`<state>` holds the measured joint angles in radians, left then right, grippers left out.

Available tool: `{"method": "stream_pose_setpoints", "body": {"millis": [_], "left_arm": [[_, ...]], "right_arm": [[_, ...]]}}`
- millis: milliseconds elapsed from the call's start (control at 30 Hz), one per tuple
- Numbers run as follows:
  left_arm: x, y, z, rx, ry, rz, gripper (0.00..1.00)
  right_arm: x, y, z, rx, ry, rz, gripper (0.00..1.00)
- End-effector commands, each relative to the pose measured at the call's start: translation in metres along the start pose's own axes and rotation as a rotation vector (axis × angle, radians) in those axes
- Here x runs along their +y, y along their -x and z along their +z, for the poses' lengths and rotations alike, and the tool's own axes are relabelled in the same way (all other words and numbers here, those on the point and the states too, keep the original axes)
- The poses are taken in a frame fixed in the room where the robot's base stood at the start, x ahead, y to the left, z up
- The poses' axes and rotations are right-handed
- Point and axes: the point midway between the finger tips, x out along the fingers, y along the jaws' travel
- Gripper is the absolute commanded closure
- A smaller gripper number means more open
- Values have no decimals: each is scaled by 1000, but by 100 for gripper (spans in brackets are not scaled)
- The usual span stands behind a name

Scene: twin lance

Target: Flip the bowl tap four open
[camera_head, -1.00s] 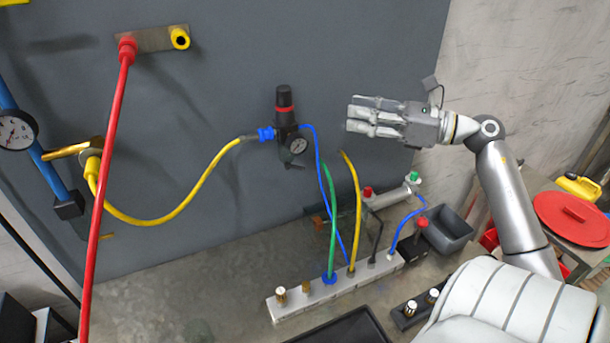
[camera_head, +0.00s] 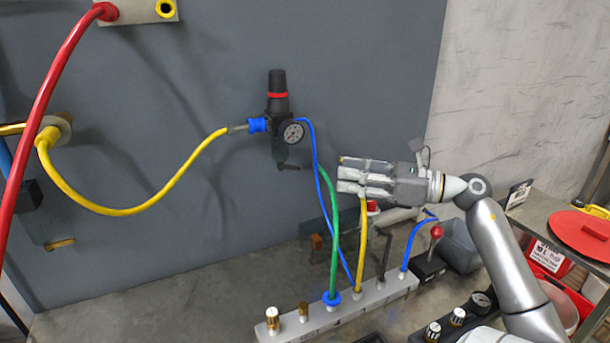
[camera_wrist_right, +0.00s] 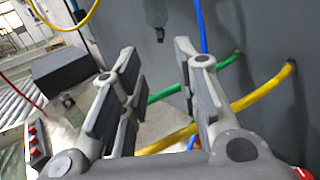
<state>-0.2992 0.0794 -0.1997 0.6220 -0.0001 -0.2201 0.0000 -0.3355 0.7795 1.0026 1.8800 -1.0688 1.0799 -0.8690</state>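The black regulator (camera_head: 278,97) with a red ring and a round gauge hangs on the grey panel in the head view. Its dark bowl (camera_head: 280,150) is below, with a small dark tap lever (camera_head: 289,167) under it. In the wrist view the bowl (camera_wrist_right: 156,12) and tap (camera_wrist_right: 158,35) show at the top, beyond the fingers. No number is readable on the tap. My right gripper (camera_head: 342,176) is to the right of the tap, roughly at its height, with a gap between them. Its fingers (camera_wrist_right: 155,62) are apart with nothing held. My left gripper is not in view.
Blue (camera_head: 313,150), green (camera_head: 334,215) and yellow (camera_head: 361,245) hoses rise from the manifold (camera_head: 340,310) close to my right gripper. A yellow hose (camera_head: 185,180) runs left from the regulator. A red hose (camera_head: 40,105) hangs at far left.

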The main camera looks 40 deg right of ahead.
Motion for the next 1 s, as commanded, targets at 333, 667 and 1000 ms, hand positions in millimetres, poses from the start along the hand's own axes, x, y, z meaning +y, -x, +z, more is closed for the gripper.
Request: {"method": "stream_pose_setpoints", "body": {"millis": [333,667,1000], "left_arm": [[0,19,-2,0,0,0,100],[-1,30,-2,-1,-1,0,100],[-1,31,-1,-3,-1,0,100]], "right_arm": [[0,-55,5,-1,2,2,71],[0,-94,3,-2,2,-1,71],[0,-101,1,0,1,0,71]]}}
